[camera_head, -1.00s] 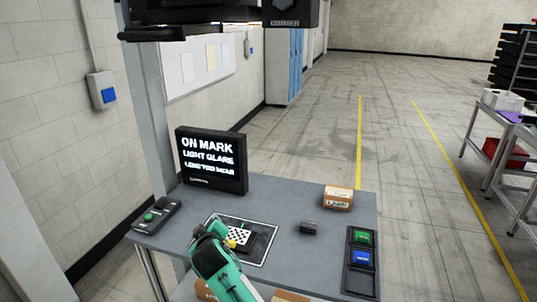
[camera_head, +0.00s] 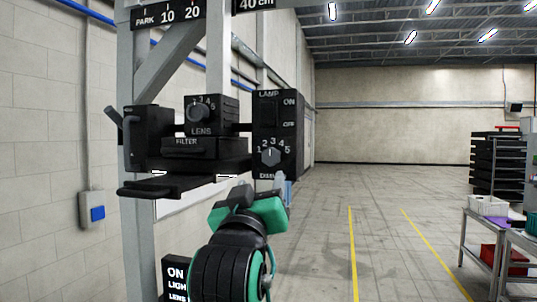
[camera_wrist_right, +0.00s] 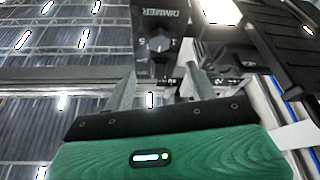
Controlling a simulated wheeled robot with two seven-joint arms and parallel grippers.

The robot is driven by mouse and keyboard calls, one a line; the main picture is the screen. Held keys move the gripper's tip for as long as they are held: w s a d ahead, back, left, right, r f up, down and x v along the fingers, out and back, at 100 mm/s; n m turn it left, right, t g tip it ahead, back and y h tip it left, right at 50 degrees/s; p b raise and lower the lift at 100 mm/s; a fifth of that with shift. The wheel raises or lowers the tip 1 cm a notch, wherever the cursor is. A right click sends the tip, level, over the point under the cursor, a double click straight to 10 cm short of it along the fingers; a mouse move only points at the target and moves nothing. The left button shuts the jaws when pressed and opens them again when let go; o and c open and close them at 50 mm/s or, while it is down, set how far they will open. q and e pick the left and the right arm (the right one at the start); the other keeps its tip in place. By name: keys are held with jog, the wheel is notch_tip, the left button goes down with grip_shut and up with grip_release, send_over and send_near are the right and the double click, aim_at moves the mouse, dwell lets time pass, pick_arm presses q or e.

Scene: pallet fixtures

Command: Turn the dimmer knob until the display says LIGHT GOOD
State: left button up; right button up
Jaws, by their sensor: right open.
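The dimmer knob (camera_head: 271,156) is a grey dial marked 1 to 5, low on the front of a black lamp box (camera_head: 276,105). Its pointer looks roughly upward, near 3. My right gripper (camera_head: 279,182), green and black, is just below the knob, with its jaws open. In the right wrist view, the knob (camera_wrist_right: 160,45) lies beyond and between the two spread fingers (camera_wrist_right: 163,82), apparently not gripped. The display (camera_head: 176,280) is at the bottom left, mostly hidden by my arm and the frame edge; only "ON", "LIGH" and "LENS" show.
A lens dial (camera_head: 200,112) and a filter slot (camera_head: 198,146) sit left of the lamp box. A black shelf (camera_head: 185,170) and grey post (camera_head: 137,230) stand left. The space right of the lamp box is open floor.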

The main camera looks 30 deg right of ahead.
aim_at(270, 157)
jog(key=p+x, duration=0.5)
jog(key=x, duration=0.5)
jog(key=shift+p+x, duration=0.35)
jog(key=shift+x, duration=0.45)
jog(key=shift+f, duration=0.15)
jog(key=c, duration=1)
